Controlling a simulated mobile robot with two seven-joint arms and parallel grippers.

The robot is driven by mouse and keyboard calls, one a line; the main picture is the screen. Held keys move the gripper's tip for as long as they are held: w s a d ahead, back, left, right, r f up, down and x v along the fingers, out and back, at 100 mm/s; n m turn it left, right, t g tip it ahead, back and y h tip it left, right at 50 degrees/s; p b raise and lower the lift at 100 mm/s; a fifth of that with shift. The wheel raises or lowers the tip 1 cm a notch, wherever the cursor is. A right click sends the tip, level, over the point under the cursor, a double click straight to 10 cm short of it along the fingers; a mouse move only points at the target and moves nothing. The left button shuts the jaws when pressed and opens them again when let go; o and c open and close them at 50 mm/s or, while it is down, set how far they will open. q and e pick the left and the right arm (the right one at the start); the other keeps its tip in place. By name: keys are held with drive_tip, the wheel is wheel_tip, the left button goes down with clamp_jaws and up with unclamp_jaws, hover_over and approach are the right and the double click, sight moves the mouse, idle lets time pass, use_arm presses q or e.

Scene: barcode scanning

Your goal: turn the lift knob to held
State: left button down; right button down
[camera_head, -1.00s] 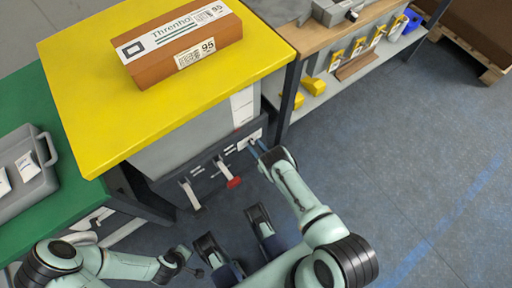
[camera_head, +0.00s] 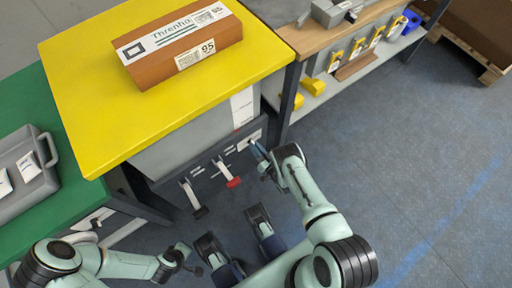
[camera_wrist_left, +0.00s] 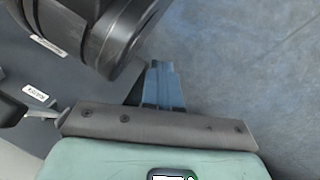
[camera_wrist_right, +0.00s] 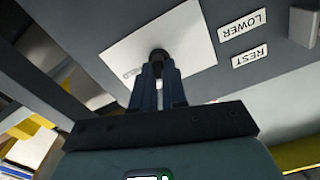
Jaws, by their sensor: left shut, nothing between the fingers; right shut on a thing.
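The lift knob (camera_wrist_right: 158,57) is a small dark knob on a white plate (camera_wrist_right: 187,30) on the grey front of the lift table. My right gripper (camera_wrist_right: 159,72) is shut on it, its blue fingers hiding most of it. The plate's markings are mostly covered, so I cannot tell the setting. In the head view my right gripper (camera_head: 258,151) reaches to this plate (camera_head: 243,142) below the yellow top. My left gripper (camera_wrist_left: 162,68) is shut and empty; in the head view it hangs low at the left, clear of the panel.
Labels LOWER (camera_wrist_right: 242,25) and REST (camera_wrist_right: 250,56) are beside the plate. Levers with a black pedal (camera_head: 200,212) and a red pedal (camera_head: 234,182) stick out left of it. A long brown carton (camera_head: 188,55) lies on the yellow top (camera_head: 90,115).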

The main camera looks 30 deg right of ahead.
use_arm(q)
drive_tip(key=s+f+g+b, duration=0.2)
drive_tip(key=s+f+b, duration=0.1)
drive_tip(key=s, duration=0.3)
drive_tip(key=shift+s+a+f+g, duration=0.35)
drive_tip(key=shift+a+f, duration=0.1)
drive_tip(key=shift+f, duration=0.45)
use_arm(e)
drive_tip(key=shift+s+f+m, duration=0.1)
drive_tip(key=shift+f+m, duration=0.05)
drive_tip(key=shift+m, duration=3.45)
drive_tip(key=shift+f+m, duration=0.1)
drive_tip(key=shift+m, duration=3.5)
drive_tip(key=shift+a, duration=0.1)
drive_tip(key=c, duration=1.2)
unclamp_jaws()
drive_tip(key=shift+r, duration=0.1)
drive_tip(key=shift+o, duration=0.2)
